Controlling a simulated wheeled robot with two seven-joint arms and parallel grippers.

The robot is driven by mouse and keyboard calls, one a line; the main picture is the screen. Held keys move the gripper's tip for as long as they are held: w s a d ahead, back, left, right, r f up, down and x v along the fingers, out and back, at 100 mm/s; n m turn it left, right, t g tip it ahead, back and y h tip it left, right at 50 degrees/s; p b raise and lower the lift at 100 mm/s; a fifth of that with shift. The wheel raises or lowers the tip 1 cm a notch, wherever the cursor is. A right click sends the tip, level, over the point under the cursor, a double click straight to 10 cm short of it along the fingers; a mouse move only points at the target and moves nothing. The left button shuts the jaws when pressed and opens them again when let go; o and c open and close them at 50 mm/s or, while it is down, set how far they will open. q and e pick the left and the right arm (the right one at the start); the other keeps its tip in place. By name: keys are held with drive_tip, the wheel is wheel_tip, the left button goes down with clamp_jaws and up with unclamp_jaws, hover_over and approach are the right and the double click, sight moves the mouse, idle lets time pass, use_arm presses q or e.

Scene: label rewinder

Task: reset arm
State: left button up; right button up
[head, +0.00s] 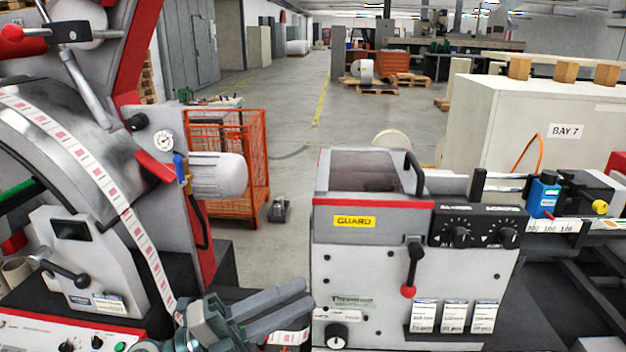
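My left gripper (306,296) is low in the head view, between the label machine on the left and the grey guard box (375,260). Its two grey fingers point right and slightly up, side by side, close to the box's lower left edge. I cannot tell whether there is a gap between them, and I see nothing clearly held. A black lever with a red knob (408,291) hangs on the front of the box. A black-handled lever (70,275) is on the left machine. My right gripper is not in view.
A printed label strip (105,180) runs down the left machine towards my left gripper. A label piece (288,338) shows just below the fingers. A blue sensor block (543,196) sits on a rail at right. An orange cage (230,150) stands behind; the aisle beyond is open.

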use_arm(q)
drive_tip(key=w+a+f+n+t+y, duration=0.25)
drive_tip(key=a+n+t+y, duration=0.3)
drive_tip(key=n, duration=0.35)
drive_tip(key=w+a+f+n+t+y, duration=0.1)
drive_tip(key=w+a+n+t+y, duration=0.3)
drive_tip(key=n+t, duration=0.35)
drive_tip(key=s+a+f+n+g+y, duration=0.25)
drive_tip(key=a+f+n+y, duration=0.25)
drive_tip(key=f, duration=0.3)
drive_tip(key=s+a+f+n+g+y, duration=0.2)
drive_tip(key=s+a+f+n+y, duration=0.15)
drive_tip(key=f+n+y, duration=0.35)
drive_tip(key=s+a+f+n+g+h, duration=0.1)
drive_tip(key=s+f+g, duration=0.5)
drive_tip(key=s+f, duration=0.55)
drive_tip(key=s+f+n+g+h, duration=0.1)
drive_tip(key=s+f+g, duration=0.7)
drive_tip(key=s, duration=0.6)
wheel_tip(320, 180, down, 29)
drive_tip(key=b, duration=0.1)
drive_tip(key=s+a+f+b, duration=0.1)
drive_tip(key=s+a+f, duration=0.2)
drive_tip(key=s+f, duration=1.6)
drive_tip(key=shift+f+m+g+y, duration=0.25)
drive_tip(key=shift+m+g+y, duration=0.1)
drive_tip(key=shift+m+g, duration=0.1)
